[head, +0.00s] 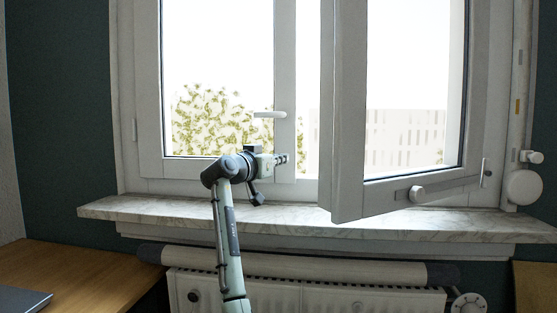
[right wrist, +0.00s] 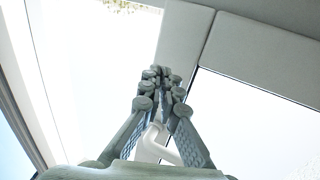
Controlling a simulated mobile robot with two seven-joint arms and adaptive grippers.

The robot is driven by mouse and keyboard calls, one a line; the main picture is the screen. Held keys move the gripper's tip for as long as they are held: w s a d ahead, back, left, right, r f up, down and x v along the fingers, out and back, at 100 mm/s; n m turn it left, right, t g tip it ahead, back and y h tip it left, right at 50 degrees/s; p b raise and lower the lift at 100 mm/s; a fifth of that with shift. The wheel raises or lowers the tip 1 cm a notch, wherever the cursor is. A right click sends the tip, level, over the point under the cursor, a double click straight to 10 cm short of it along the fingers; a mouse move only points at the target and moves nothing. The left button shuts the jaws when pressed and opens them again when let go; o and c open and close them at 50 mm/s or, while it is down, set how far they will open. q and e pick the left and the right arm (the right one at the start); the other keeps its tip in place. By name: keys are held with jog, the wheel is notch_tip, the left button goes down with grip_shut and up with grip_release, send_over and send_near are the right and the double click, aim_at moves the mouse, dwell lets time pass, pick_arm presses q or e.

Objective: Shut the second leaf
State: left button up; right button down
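The window has two leaves. The left leaf (head: 284,90) looks flush in its frame, with its white handle (head: 268,114) lying level. The right leaf (head: 349,120) stands open, swung into the room from its right side over the sill. My right gripper (head: 283,159) is in front of the lower part of the left leaf, below the handle and left of the open leaf's free edge. In the right wrist view its fingertips (right wrist: 161,72) meet with nothing seen between them. A white handle (right wrist: 168,150) shows behind the fingers there. My left gripper is not in view.
A marble sill (head: 170,209) runs under the window, with a radiator (head: 380,298) and its valve knob (head: 468,305) below. A white knob (head: 418,192) on a bar is at the open leaf's lower rail. A wooden desk (head: 80,270) is at the left.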

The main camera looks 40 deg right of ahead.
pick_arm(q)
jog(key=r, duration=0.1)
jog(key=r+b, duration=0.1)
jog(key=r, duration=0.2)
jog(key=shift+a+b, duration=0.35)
pick_arm(e)
jog(key=s+a, duration=0.6)
jog(key=a, duration=0.2)
jog(key=shift+a, duration=0.3)
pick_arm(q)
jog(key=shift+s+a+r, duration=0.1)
pick_arm(e)
jog(key=shift+a+f, duration=0.1)
jog(key=shift+f, duration=0.05)
